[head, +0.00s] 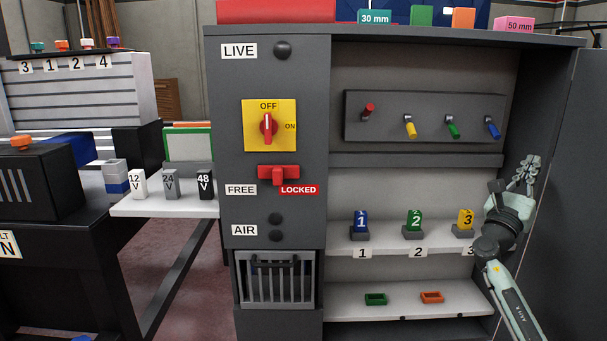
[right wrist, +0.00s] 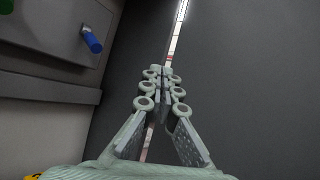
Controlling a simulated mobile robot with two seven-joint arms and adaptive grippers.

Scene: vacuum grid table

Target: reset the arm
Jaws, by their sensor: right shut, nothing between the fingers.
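My right arm comes in from the lower right of the head view. Its gripper (head: 528,172) points up in front of the cabinet's open right door. It is shut and empty, apart from the levers and the numbered pieces. In the right wrist view the closed fingers (right wrist: 161,85) point toward the gap along the dark door (right wrist: 240,80). A blue lever (right wrist: 91,40) shows at the upper left there. My left gripper is not in view.
The grey cabinet (head: 267,205) holds a yellow OFF/ON switch (head: 250,139), a red FREE/LOCKED slider (head: 278,174) and a lever panel (head: 385,128). Blue (head: 361,221), green (head: 414,220) and yellow (head: 464,219) numbered pieces stand on its shelf. The yellow one is close to my right wrist.

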